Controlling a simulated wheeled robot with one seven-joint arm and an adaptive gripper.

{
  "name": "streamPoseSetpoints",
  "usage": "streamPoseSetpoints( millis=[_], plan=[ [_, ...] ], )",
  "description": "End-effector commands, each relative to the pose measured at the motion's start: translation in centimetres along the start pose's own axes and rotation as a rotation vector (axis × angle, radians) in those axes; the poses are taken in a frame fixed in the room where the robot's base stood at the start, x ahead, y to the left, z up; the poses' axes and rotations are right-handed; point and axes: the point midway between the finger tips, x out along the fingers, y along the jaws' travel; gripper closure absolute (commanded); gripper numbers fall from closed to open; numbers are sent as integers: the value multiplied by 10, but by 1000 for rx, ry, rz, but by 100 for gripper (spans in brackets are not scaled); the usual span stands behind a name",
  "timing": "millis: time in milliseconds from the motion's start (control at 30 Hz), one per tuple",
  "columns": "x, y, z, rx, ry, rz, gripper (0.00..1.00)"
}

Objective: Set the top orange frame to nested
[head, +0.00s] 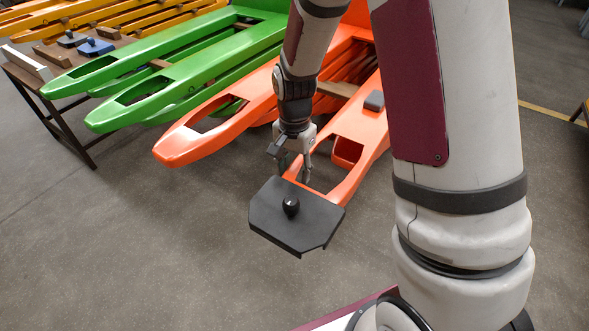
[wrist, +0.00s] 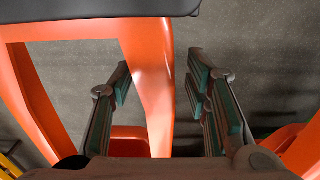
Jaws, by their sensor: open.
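The top orange frame (head: 205,140) has two long prongs with cut-out openings; more orange parts lie below it. The frame also shows in the wrist view (wrist: 150,70). A black plate (head: 275,222) with a round knob (head: 291,206) covers the tip of the right prong; its edge shows in the wrist view (wrist: 100,8). My gripper (head: 303,172) is open over the right prong, just behind the plate. In the wrist view its fingers (wrist: 160,85) stand on either side of one orange rail, with a gap at the right. I cannot tell whether the left finger touches.
Green frames (head: 185,85) stand to the left, yellow ones (head: 130,18) beyond them. A dark table (head: 60,125) at the far left holds a blue block (head: 95,47). A grey block (head: 374,100) sits farther back on the orange frame. The floor in front is clear.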

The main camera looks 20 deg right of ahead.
Motion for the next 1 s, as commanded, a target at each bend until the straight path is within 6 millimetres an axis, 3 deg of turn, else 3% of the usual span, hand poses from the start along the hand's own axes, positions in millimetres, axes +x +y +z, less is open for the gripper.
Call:
streamPoseSetpoints(
  millis=[67, 267, 500, 667, 1000],
  plan=[
    [0, 0, 0, 0, 0, 0, 57],
    [0, 0, 0, 0, 0, 0, 100],
    [0, 0, -1, 1, 0, 0, 100],
    [-1, 1, -15, 4, 2, 0, 100],
    [-2, 2, -88, 7, 12, -2, 100]
  ],
)
